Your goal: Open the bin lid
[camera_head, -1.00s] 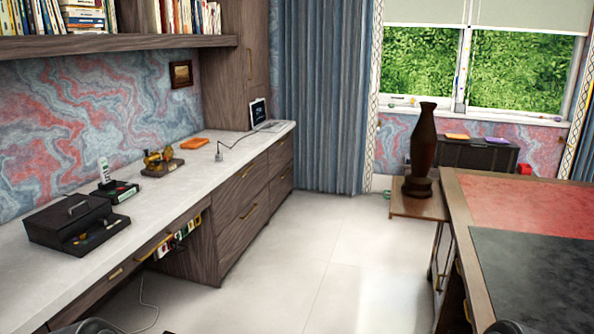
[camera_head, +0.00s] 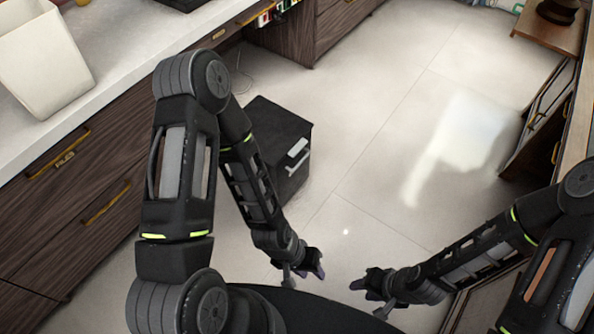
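A black box-shaped bin (camera_head: 262,133) stands on the floor beside the desk drawers. Its flat top is closed, and a light grey handle-like piece (camera_head: 297,155) is on its right-facing side. My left arm covers part of its left side. My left gripper (camera_head: 304,276) hangs below and to the right of the bin in the picture, apart from it. Its fingers look spread and hold nothing visible. My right gripper (camera_head: 369,295) is further right, pointing left toward the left gripper. Its fingers also look spread and empty.
A white tapered container (camera_head: 42,62) stands on the pale countertop (camera_head: 130,62) at the upper left. Drawers with brass handles (camera_head: 106,203) run below it. The tiled floor (camera_head: 395,165) to the right of the bin is clear. A wooden desk edge (camera_head: 578,95) borders it at right.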

